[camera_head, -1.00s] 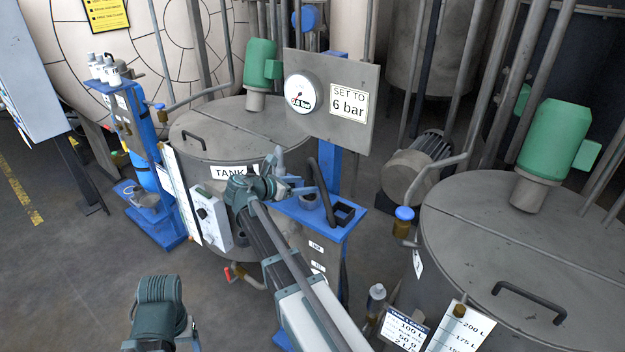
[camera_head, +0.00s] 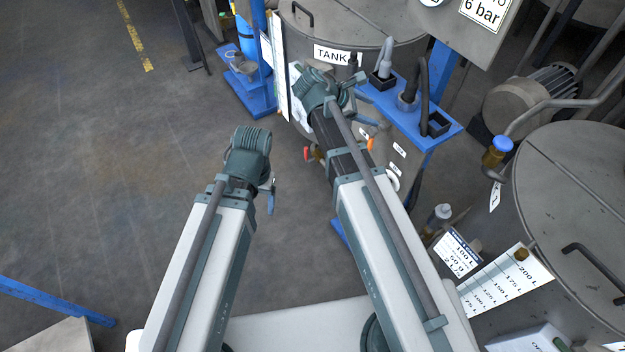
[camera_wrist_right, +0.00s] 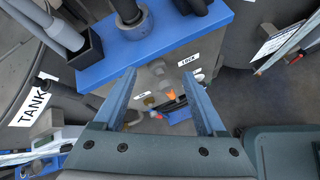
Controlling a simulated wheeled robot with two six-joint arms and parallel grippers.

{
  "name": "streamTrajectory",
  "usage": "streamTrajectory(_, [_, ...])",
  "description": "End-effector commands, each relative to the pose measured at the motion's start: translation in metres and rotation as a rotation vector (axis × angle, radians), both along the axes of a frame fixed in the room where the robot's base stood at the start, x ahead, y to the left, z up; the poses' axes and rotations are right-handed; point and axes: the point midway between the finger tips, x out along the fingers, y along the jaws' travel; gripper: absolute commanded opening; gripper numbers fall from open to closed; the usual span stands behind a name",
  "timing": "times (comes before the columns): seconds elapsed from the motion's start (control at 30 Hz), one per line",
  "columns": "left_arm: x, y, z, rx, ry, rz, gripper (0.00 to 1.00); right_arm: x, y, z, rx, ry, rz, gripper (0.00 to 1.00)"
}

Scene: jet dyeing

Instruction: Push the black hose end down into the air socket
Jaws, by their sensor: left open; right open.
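A black hose end (camera_head: 411,91) stands upright in a round grey socket (camera_head: 406,103) on the blue shelf (camera_head: 387,98). The wrist view shows the hose end (camera_wrist_right: 127,10) inside the grey ring (camera_wrist_right: 131,27); how deep it sits I cannot tell. The black hose (camera_head: 424,80) arches up and down beside it. My right gripper (camera_head: 354,88) is left of the shelf in the head view. Its fingers (camera_wrist_right: 160,76) are open and empty in the wrist view, clear of the socket. My left gripper (camera_head: 271,194) is open and empty over the floor, further left.
A grey nozzle-like tool (camera_head: 385,62) stands in a black holder on the shelf. The tank (camera_head: 350,22) is behind, the gauge panel (camera_head: 478,30) above.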

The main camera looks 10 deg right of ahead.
Motion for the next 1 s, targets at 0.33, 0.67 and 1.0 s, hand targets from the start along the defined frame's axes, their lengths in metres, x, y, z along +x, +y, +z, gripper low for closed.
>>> streamTrajectory(0.33, [0.0, 0.0, 0.0, 0.0, 0.0, 0.0, 0.74, -0.147, 0.158, -0.073, 0.652, -0.299, -0.657, 0.74])
streamTrajectory(0.67, [0.0, 0.0, 0.0, 0.0, 0.0, 0.0, 0.74, -0.197, 0.21, -0.082, 0.788, -0.299, -0.958, 0.74])
streamTrajectory(1.0, [0.0, 0.0, 0.0, 0.0, 0.0, 0.0, 0.74, -0.196, 0.21, -0.082, 0.788, -0.3, -0.962, 0.74])
